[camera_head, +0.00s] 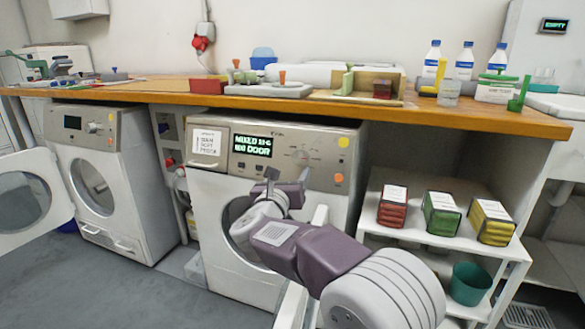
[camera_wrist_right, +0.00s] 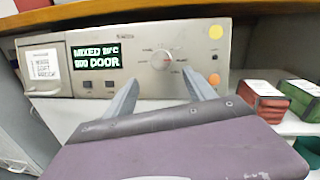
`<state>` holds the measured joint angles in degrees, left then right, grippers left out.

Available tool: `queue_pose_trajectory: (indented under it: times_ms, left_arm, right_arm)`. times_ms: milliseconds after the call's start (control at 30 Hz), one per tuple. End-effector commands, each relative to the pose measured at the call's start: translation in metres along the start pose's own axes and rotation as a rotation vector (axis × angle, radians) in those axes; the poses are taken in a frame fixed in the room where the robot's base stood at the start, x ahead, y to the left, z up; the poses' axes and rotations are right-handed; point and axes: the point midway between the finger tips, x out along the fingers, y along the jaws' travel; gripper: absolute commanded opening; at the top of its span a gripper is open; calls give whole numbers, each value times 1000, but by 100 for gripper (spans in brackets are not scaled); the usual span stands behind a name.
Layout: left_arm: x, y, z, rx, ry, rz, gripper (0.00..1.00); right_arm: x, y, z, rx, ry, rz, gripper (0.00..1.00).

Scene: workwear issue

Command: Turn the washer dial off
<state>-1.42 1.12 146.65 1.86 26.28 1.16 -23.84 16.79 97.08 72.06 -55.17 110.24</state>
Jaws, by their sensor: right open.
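The washer (camera_head: 215,215) stands under the wooden counter, with its round door below the panel. Its dial (camera_wrist_right: 161,59) is a round silver knob with marks around it, right of the lit display (camera_wrist_right: 97,56); it also shows in the head view (camera_head: 303,155). The display reads "MIXED" on top and "DOOR" below. I cannot tell which mark the dial points to. My right gripper (camera_head: 287,178) is open and empty in front of the panel. In the right wrist view its fingers (camera_wrist_right: 163,79) point at the panel, just below and either side of the dial, apparently apart from it. My left gripper is not in view.
A dryer (camera_head: 85,190) with its door open stands to the left. A white shelf (camera_head: 385,232) with red, green and yellow folded packs is close on the right. The wooden counter (camera_head: 200,97) overhangs the panel. Orange (camera_wrist_right: 214,80) and yellow (camera_wrist_right: 215,32) spots sit right of the dial.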

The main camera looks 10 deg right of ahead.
Motion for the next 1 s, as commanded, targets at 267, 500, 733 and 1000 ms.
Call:
queue_pose_trajectory:
  times_ms: [267,500,733,1000]
  left_arm:
    - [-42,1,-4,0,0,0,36]
    - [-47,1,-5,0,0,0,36]
    - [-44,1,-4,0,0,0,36]
    - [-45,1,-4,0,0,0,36]
  right_arm:
    - [18,-3,12,-9,3,-2,63]
    - [66,-1,-1,-3,0,-2,63]
    - [90,-1,1,-5,0,1,63]
    - [91,-1,2,-6,-1,2,58]
